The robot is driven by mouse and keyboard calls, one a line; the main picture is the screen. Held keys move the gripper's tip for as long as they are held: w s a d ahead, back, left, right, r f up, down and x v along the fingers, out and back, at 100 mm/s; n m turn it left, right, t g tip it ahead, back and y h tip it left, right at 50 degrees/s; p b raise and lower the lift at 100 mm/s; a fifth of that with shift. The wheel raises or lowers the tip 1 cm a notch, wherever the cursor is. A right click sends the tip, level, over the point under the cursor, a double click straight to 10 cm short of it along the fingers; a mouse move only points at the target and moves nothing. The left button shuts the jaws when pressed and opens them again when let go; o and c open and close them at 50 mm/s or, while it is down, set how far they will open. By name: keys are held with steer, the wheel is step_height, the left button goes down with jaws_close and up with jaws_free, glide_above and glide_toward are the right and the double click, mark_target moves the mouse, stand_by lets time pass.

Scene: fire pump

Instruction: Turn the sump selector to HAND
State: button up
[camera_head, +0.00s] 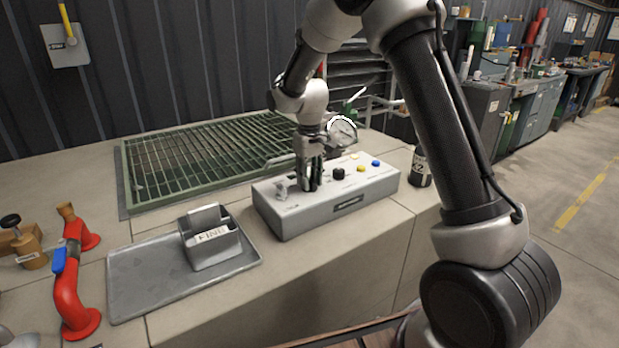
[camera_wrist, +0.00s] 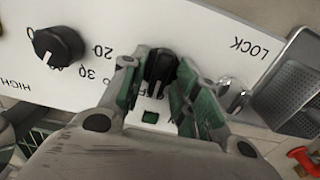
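The selector knob (camera_wrist: 160,66) is black and sits on the white face of the control box (camera_head: 375,187), with a partly covered label that seems to read OFF beside it. My gripper (camera_head: 312,186) points down at the box top. In the wrist view, its green-padded fingers (camera_wrist: 157,82) stand on either side of the knob. A narrow pale gap shows by the left finger, so the fingers look open around the knob; contact on the right side is unclear. The HAND mark cannot be seen. In the head view the fingers hide the selector.
A black numbered dial (camera_wrist: 58,46) sits beside the selector, also visible in the head view (camera_head: 339,173). A small metal lever (camera_wrist: 235,98) is near LOCK. Yellow and blue buttons (camera_head: 376,163), a gauge (camera_head: 342,131), a dark bottle (camera_head: 420,168) and a grey tray (camera_head: 150,290) are around.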

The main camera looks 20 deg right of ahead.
jaws_close()
steer(key=shift+n, duration=0.4)
steer(key=n, duration=1.1)
stand_by(0.4)
steer(key=shift+o, duration=1.9)
jaws_free()
